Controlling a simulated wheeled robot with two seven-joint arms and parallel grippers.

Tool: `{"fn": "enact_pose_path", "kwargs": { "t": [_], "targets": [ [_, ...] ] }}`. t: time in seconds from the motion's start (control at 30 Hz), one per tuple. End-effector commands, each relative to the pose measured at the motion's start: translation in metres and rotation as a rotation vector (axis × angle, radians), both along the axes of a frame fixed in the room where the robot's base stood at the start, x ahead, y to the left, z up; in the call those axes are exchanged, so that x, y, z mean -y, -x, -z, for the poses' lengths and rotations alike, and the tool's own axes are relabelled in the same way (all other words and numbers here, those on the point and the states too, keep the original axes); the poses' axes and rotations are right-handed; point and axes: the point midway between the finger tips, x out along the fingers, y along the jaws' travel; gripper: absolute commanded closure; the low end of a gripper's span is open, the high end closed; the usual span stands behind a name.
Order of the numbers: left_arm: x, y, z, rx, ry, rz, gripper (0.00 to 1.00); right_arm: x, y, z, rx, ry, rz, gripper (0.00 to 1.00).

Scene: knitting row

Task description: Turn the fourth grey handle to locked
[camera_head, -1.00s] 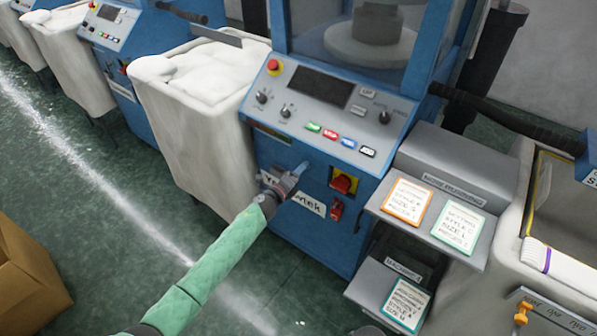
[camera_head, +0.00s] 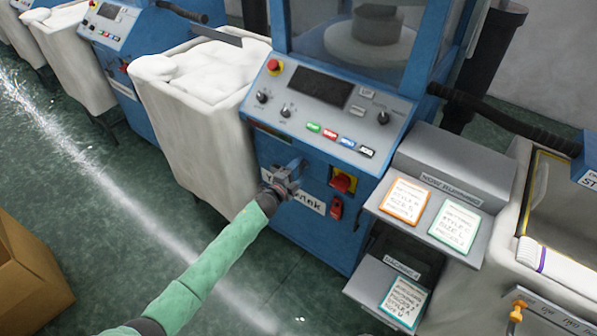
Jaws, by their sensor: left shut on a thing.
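A blue machine (camera_head: 300,222) with a grey control panel stands in the middle of the view. My left gripper (camera_head: 291,174), on the green-sleeved arm, is at the machine's lower front, beside the white name label (camera_head: 312,203). It is shut on what appears to be the grey handle, which its fingers almost wholly hide. The handle's angle and any locked marking cannot be read. My right gripper is not in view.
A red switch on a yellow plate (camera_head: 342,182) and a red rocker (camera_head: 336,208) sit just right of the gripper. A white cloth-filled bin (camera_head: 190,120) stands to the left. A grey card stand (camera_head: 385,215) is at right. A cardboard box (camera_head: 30,275) lies lower left.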

Motion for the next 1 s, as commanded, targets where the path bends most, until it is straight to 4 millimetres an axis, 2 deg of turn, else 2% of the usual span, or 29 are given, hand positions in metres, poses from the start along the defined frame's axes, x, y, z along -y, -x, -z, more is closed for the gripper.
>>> {"fn": "enact_pose_path", "kwargs": {
  "t": [0.4,0.43,0.5,0.53,0.8,0.93,0.97,1.0],
  "targets": [
    [-0.001,0.0,0.001,-0.005,0.004,-0.002,0.5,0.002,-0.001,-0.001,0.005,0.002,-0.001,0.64],
    [-0.001,0.0,0.001,-0.005,0.004,-0.002,0.24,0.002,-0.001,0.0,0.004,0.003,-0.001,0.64],
    [-0.001,0.0,0.001,-0.005,0.004,-0.002,0.1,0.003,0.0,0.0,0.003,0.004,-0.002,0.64],
    [-0.001,0.0,0.001,-0.005,0.004,-0.002,0.07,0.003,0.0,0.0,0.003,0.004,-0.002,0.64],
    [-0.001,0.0,0.001,-0.003,0.004,-0.001,0.07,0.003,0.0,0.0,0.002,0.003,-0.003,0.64],
    [-0.006,0.007,0.002,-0.002,0.003,0.0,0.07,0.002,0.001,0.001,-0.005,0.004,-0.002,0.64],
    [-0.008,0.01,0.003,-0.003,0.003,0.0,0.07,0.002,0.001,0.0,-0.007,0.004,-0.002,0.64],
    [-0.011,0.014,0.003,-0.003,0.003,0.0,0.07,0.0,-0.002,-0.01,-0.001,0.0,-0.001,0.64]
  ]
}}
